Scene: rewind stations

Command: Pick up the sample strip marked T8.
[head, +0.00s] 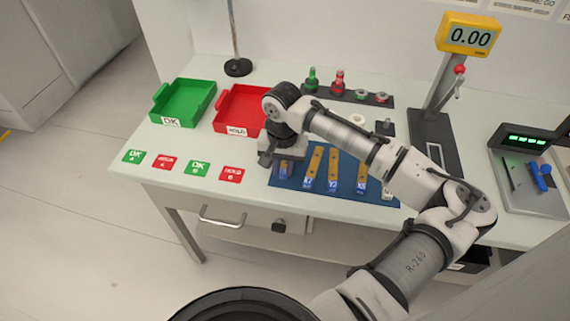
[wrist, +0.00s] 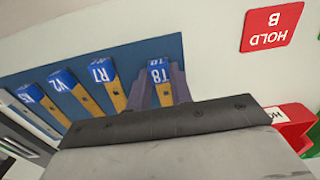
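The strip marked T8 (wrist: 161,77) is a wooden-coloured bar with a blue label end, lying on the blue mat (wrist: 135,55). In the wrist view the two grey fingers of my gripper (wrist: 163,88) stand on either side of it. I cannot tell whether they press on it or leave a small gap. In the head view my gripper (head: 284,160) is over the left end of the mat (head: 347,172) and hides most of that strip.
A further strip (wrist: 37,101) lies beyond V2. The red tray (head: 238,104) and green tray (head: 184,100) stand behind and left of my gripper. Red and green cards, one a red HOLD B card (wrist: 271,25), lie left of the mat.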

